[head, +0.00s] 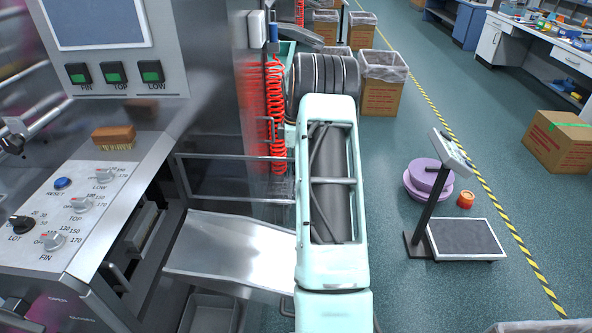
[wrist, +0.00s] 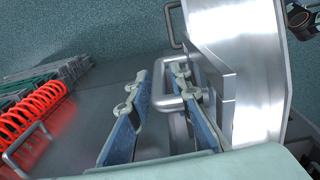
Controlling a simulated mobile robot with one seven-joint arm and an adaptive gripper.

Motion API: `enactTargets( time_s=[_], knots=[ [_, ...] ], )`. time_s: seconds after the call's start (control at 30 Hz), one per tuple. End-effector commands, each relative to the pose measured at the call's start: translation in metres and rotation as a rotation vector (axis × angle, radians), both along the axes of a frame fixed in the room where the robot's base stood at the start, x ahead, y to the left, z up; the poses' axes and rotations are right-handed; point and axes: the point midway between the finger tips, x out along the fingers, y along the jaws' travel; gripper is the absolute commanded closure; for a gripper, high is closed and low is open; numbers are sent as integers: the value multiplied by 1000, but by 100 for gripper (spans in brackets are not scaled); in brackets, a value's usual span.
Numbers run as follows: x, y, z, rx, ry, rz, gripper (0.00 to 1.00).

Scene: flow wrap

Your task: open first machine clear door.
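My gripper's two blue fingers with grey linkages (wrist: 163,82) show in the wrist view, spread apart. A silver bar handle (wrist: 176,101) lies between them, close to the right finger; I cannot tell whether it touches. The handle seems to be fixed to a metal panel on the right. The clear door itself is hard to make out in either view. In the head view, my own mint arm reaches forward and hides my gripper. The first machine, with its control panel (head: 75,195) and screen, stands at the left.
A steel chute (head: 232,250) lies left of my arm. A red coiled hose (head: 274,115) hangs by the machine and shows in the wrist view (wrist: 35,108). A floor scale (head: 465,240), purple rolls (head: 428,178) and cardboard boxes stand to the right, with open floor around.

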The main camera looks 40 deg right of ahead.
Motion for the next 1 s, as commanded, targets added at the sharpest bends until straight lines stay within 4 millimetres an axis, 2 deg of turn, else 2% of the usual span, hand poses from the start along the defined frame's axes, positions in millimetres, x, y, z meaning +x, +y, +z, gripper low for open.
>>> enactTargets(
  time_s=[0.17, 0.27, 0.37, 0.7, 0.83, 1.0],
  knots=[
    [-1, -1, 0, 0, 1, -1, 81],
    [-1, -1, 7, -1, 0, -1, 81],
    [0, -1, 21, -2, -1, -1, 81],
    [0, -1, 92, -3, -2, 0, 81],
    [0, 0, 110, -2, -1, 0, 81],
    [-1, 0, 119, 0, 1, 0, 81]
  ],
)
